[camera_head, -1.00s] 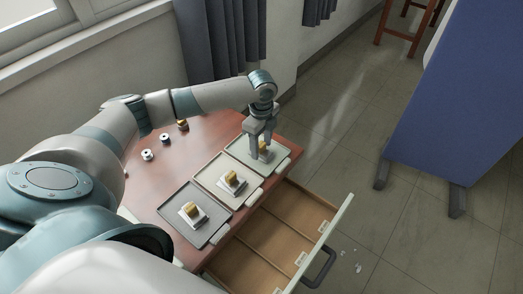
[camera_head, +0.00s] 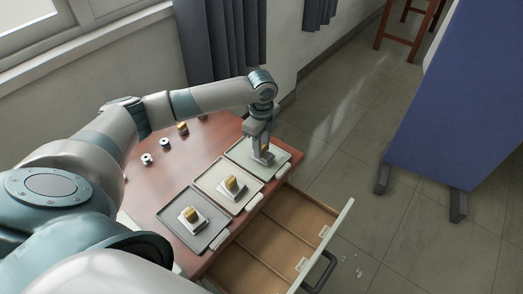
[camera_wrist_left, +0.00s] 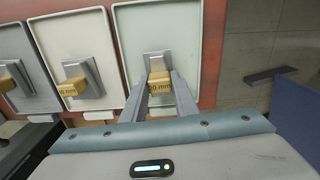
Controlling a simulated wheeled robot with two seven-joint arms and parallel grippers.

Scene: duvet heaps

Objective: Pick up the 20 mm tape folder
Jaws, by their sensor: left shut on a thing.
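My left gripper (camera_head: 262,154) points down over the far tray and is shut on a brass-coloured tape folder (camera_wrist_left: 159,80). In the left wrist view the fingers (camera_wrist_left: 164,84) press its two sides. Its label ends in "0 mm"; I cannot read the first digit surely. The folder is at its grey stand (camera_wrist_left: 157,60) on the pale green tray (camera_wrist_left: 128,40); I see no clear gap below. A second folder (camera_head: 231,182) sits on a stand in the middle cream tray, and a third (camera_head: 190,212) in the near grey tray. My right gripper is out of view.
The trays stand along the edge of a reddish-brown table (camera_head: 172,170). White spools (camera_head: 147,158) and a brass piece (camera_head: 182,127) lie at its back. An open drawer (camera_head: 262,250) juts out in front. A blue panel (camera_head: 455,100) stands at the right.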

